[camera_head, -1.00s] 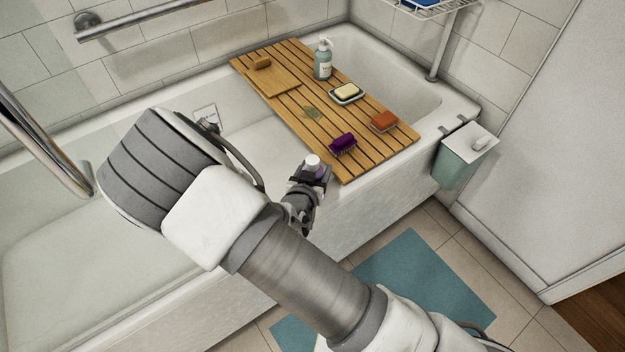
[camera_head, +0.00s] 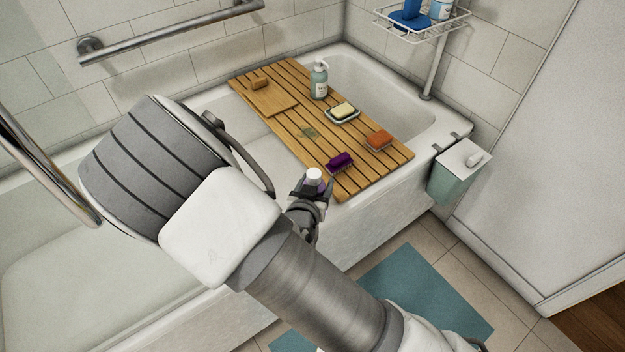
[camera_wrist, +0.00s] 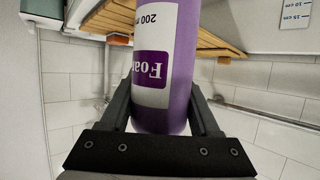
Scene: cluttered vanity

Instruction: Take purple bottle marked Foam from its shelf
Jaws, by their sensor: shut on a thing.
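The purple bottle (camera_wrist: 181,75) fills the middle of the wrist view, with a white label that reads "Foam" and "200" upside down. My gripper (camera_wrist: 164,112) is shut on it, one finger on each side. In the head view my gripper (camera_head: 311,190) is beside the front edge of the bath board, and the bottle's white cap (camera_head: 314,174) shows above the fingers. Most of the bottle is hidden there by the gripper. The shelf (camera_head: 462,17), a white wire rack on a pole, is at the top right, well away from the bottle.
A green bin (camera_head: 452,182) hangs at the tub's right end.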

